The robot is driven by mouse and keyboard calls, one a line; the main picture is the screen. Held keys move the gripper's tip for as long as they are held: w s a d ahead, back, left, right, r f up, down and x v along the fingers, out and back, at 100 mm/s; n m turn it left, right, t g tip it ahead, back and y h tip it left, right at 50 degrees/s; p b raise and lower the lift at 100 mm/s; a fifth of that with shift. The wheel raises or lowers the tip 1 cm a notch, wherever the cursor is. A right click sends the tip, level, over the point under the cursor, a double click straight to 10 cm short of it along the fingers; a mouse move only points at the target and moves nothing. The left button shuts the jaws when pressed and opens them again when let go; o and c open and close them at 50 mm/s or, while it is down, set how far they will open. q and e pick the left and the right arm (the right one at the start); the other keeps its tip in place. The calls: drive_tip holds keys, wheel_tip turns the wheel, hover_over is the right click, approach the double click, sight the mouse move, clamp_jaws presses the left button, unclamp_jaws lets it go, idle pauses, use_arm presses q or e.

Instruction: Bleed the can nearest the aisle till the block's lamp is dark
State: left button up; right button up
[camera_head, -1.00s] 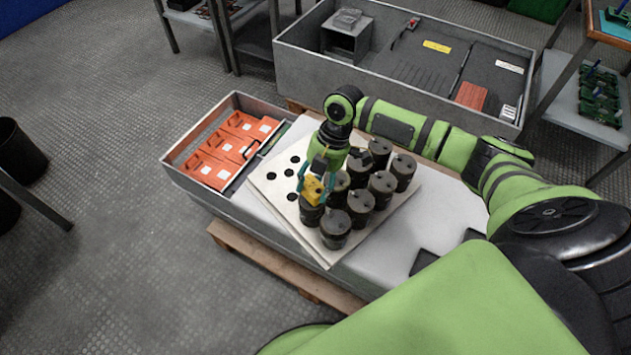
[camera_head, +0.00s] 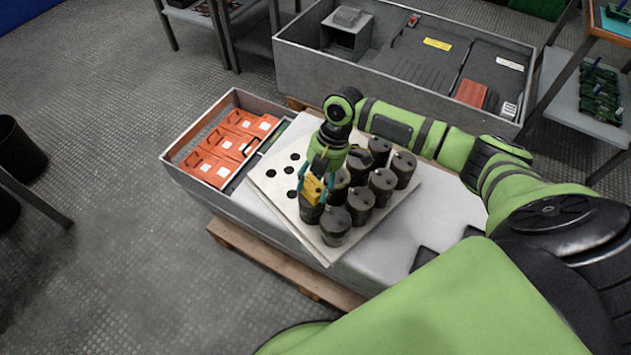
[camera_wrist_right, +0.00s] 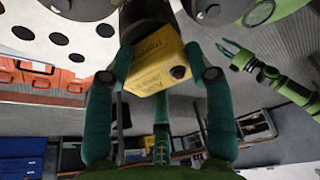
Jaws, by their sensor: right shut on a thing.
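My right gripper (camera_head: 314,186) is shut on a yellow block (camera_head: 313,191), which also shows between the teal fingers in the right wrist view (camera_wrist_right: 158,66). The block is at the top of a dark can (camera_head: 311,212) at the left of the group; I cannot tell whether its contacts touch the terminals. A dark round spot, possibly the lamp, is on the block's face and looks unlit. Several other dark cans, including a front one (camera_head: 335,228), stand on the white holed board (camera_head: 268,187). My left gripper (camera_wrist_right: 229,48) shows only in the right wrist view, empty, with fingers apart.
A grey tray (camera_head: 172,167) with orange boxes (camera_head: 228,147) lies left of the board. A large grey cabinet (camera_head: 400,93) stands behind it. A shelf with green circuit boards (camera_head: 599,95) is at the right. The floor at the left is mostly clear.

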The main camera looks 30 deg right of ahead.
drive_tip(key=o, duration=1.6)
drive_tip(key=v, duration=1.2)
